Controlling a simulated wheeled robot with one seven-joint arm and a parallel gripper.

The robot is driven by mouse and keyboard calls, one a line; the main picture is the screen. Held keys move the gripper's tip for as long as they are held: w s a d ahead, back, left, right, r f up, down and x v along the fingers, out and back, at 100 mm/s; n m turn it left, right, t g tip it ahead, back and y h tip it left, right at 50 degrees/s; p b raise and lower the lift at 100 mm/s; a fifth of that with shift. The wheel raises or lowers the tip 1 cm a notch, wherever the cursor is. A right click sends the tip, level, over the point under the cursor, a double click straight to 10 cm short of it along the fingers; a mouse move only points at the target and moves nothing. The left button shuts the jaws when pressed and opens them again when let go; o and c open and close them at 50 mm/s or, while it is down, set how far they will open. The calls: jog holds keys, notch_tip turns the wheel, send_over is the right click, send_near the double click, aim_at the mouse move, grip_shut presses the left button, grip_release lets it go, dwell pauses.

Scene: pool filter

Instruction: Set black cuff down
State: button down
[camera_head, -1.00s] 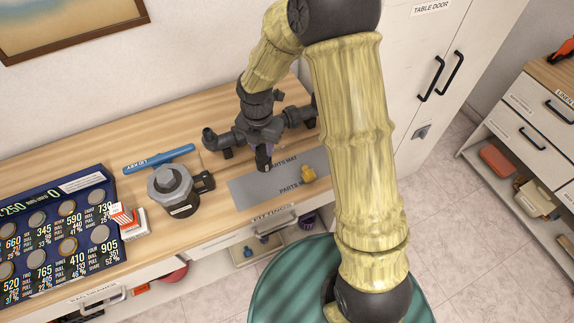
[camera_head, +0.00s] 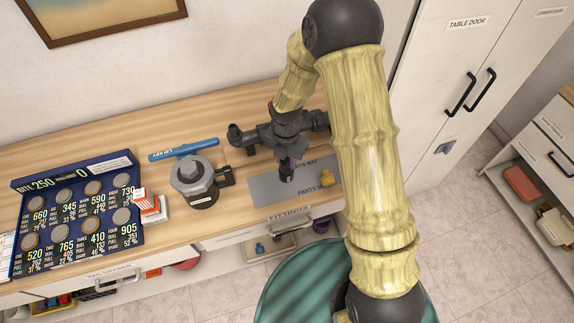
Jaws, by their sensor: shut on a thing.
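My gripper (camera_head: 287,158) points down over the grey parts mat (camera_head: 268,190) on the wooden counter. It is shut on the black cuff (camera_head: 287,173), a small dark cylinder at its tip. The cuff is low over the mat's upper middle; I cannot tell whether it touches the mat. A yellow fitting (camera_head: 327,178) lies on the mat to the right. My arm hides part of the mat's right side.
A grey filter housing (camera_head: 195,182) stands left of the mat, with a blue bar (camera_head: 183,149) behind it. Dark pipework (camera_head: 250,137) stands behind my gripper. The mat's front left is bare.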

aim_at(286, 167)
jog(key=shift+a, duration=0.1)
notch_tip(286, 167, down, 4)
jog(key=shift+a+r+p, duration=0.1)
jog(key=shift+r+p, duration=0.15)
jog(key=shift+p, duration=0.3)
jog(key=shift+f, duration=0.35)
jog(key=shift+f, duration=0.15)
jog(key=c, duration=1.1)
grip_release()
notch_tip(286, 167, up, 12)
jog(key=b, duration=0.2)
jog(key=shift+b, duration=0.35)
jog(key=shift+r, duration=0.2)
